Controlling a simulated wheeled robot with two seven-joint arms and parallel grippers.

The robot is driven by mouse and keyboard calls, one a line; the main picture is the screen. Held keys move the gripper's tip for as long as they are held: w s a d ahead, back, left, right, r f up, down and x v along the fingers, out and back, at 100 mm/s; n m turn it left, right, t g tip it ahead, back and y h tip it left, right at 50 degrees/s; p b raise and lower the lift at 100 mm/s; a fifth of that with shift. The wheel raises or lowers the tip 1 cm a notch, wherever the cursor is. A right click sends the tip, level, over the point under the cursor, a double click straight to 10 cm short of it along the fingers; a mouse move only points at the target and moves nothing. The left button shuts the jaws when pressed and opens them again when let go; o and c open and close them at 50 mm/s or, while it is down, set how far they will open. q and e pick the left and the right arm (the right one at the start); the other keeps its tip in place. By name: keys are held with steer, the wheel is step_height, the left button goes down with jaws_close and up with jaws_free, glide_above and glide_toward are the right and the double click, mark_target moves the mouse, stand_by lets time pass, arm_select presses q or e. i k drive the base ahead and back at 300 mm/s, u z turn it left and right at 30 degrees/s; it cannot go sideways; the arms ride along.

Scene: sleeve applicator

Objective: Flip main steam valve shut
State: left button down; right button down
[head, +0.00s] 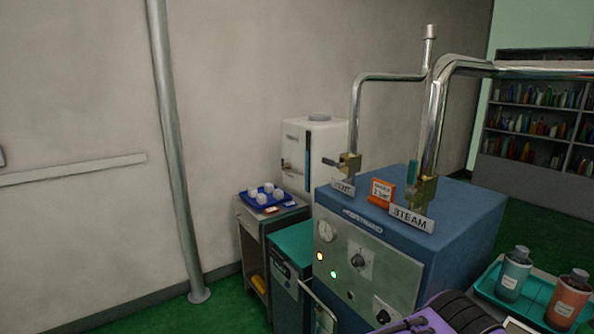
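The main steam valve (424,190) is a brass body at the foot of a thick shiny pipe, on top of the blue steam machine (462,212). Its green lever (412,173) stands upright, roughly in line with the vertical pipe. A plate (411,219) reading STEAM sits in front of it. A second brass valve (352,164) stands to the left on a thinner pipe, with a dark lever (331,162) pointing sideways to the left. Its small plate (343,188) is hard to read.
An orange sign (381,192) stands between the valves. The machine's front has a gauge (326,231), a knob (358,260) and lit lamps. A tray (484,290) with two bottles is at right. A purple-and-black object (440,320) fills the bottom edge. A floor-standing pipe (176,150) is at left.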

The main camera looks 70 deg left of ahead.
mark_target(411, 178)
steer(key=u, duration=0.95)
steer(key=k, duration=0.9)
steer(key=u, duration=0.75)
steer(key=i, duration=0.65)
steer(key=u, duration=0.05)
